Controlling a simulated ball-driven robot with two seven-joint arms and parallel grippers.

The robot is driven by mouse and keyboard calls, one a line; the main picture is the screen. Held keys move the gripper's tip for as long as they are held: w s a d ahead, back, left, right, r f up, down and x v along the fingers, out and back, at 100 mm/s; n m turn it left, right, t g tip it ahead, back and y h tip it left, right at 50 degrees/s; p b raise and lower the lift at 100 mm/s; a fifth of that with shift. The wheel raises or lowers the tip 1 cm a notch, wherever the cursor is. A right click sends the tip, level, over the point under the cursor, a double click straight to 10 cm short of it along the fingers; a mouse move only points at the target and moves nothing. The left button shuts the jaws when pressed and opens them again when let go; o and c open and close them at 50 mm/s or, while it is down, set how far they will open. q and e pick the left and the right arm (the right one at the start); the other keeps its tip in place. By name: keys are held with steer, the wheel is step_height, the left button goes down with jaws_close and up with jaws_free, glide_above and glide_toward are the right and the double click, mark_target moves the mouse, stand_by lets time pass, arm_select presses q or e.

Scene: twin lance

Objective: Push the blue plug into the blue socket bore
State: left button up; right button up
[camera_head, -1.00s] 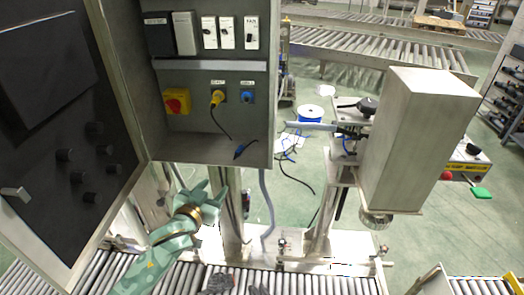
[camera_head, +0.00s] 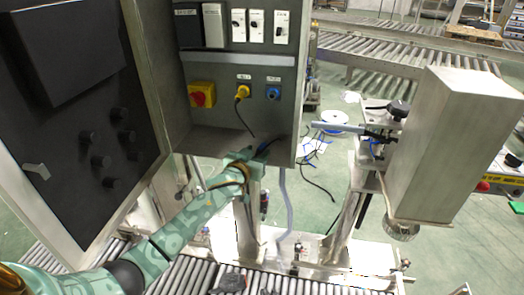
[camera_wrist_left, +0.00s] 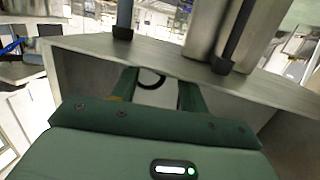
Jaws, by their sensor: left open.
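The blue socket (camera_head: 273,92) is on the grey cabinet's back panel, right of a yellow plug and socket (camera_head: 242,92). The blue plug (camera_head: 264,146) lies low at the cabinet's floor near its front edge, with a dark cable. My left gripper (camera_head: 249,160) is just below and left of the plug, at the cabinet's lower lip. In the left wrist view the gripper's two fingers (camera_wrist_left: 158,84) stand apart, with a dark cable loop (camera_wrist_left: 152,80) showing between them. The blue plug's body is not clear there. My right gripper is not in view.
The cabinet's lower front edge (camera_wrist_left: 245,88) runs across in front of the fingers. A red-and-yellow switch (camera_head: 201,95) is left of the sockets. The open cabinet door (camera_head: 75,130) stands at left. A steel machine housing (camera_head: 450,150) stands at right.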

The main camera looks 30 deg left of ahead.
mark_target(262, 148)
arm_select(q)
steer(key=shift+w+a+f, duration=0.1)
steer(key=shift+w+f, duration=0.1)
steer(key=shift+w, duration=0.35)
steer(key=shift+w+f, duration=0.15)
steer(key=shift+w, duration=0.4)
steer(key=shift+r, duration=0.1)
steer(key=shift+c, duration=1)
jaws_close()
steer(key=shift+r, duration=0.15)
